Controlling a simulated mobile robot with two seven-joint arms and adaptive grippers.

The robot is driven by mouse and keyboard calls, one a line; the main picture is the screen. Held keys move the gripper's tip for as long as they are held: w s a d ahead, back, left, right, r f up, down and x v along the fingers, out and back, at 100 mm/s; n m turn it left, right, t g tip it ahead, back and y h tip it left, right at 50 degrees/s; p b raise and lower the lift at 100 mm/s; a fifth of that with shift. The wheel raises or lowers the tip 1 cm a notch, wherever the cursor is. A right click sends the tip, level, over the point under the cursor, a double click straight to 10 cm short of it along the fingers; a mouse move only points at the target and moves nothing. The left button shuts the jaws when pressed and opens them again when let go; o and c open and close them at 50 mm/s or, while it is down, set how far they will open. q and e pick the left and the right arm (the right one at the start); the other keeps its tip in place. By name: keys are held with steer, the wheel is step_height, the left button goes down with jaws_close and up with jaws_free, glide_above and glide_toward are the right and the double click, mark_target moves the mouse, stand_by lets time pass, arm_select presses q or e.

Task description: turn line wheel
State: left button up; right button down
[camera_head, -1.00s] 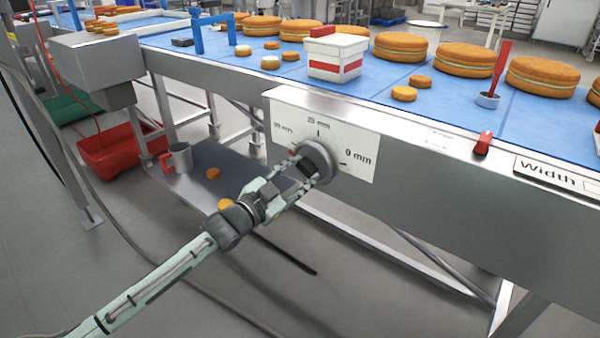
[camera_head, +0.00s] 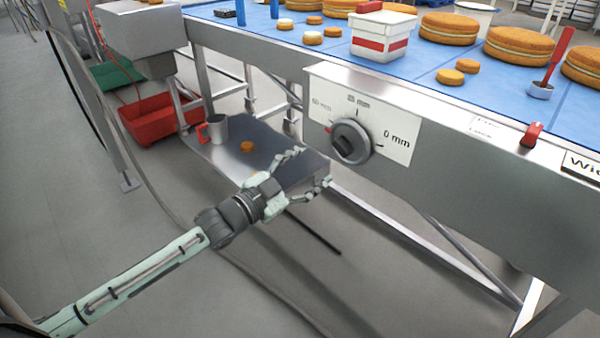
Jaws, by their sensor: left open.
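The line wheel (camera_head: 350,142) is a round grey knob with a dark grip bar across its middle. It sits on a white scale plate (camera_head: 394,124) on the side of the conveyor frame. The plate reads 0 mm at the right, with one label above and one at the left that are hard to read. A small red mark shows at the wheel's left edge, on the side of the left label. My left gripper (camera_head: 316,166) is open and empty, below and left of the wheel, apart from it. My right gripper is not in view.
The blue belt (camera_head: 425,92) above carries cakes and a white-and-red box (camera_head: 383,36). A red clip (camera_head: 531,135) sits on the frame edge. A red crate (camera_head: 150,120) stands left.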

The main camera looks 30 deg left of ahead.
arm_select(q)
steer(key=shift+v, duration=1.65)
